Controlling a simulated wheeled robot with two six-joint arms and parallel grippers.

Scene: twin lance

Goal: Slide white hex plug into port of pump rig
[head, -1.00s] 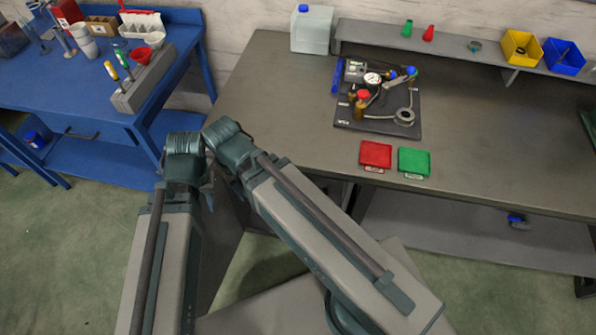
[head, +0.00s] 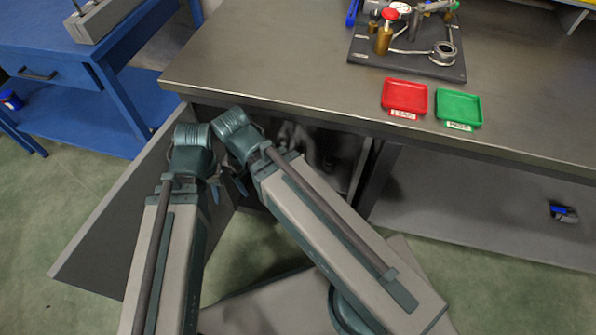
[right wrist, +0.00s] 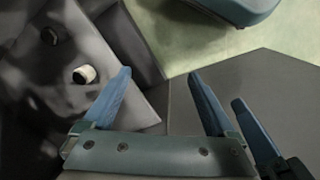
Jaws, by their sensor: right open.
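The pump rig (head: 408,60) stands on a dark board on the grey bench in the head view, with brass fittings, a red knob and a gauge partly cut off by the top edge. In the right wrist view a small white-faced piece with a dark body (right wrist: 84,74) lies in the dark space left of my right gripper; it may be the white hex plug, but its shape is unclear. My right gripper (right wrist: 160,85) is open and empty, its blue fingers apart. My left gripper (head: 215,189) is small and mostly hidden beside the arms at the cabinet; its jaws cannot be read.
A dark cabinet door (head: 105,245) stands open below the bench front. Red (head: 404,97) and green (head: 459,108) trays sit near the bench edge. Another dark round piece (right wrist: 50,36) lies near the white-faced one. A blue table (head: 85,60) stands left.

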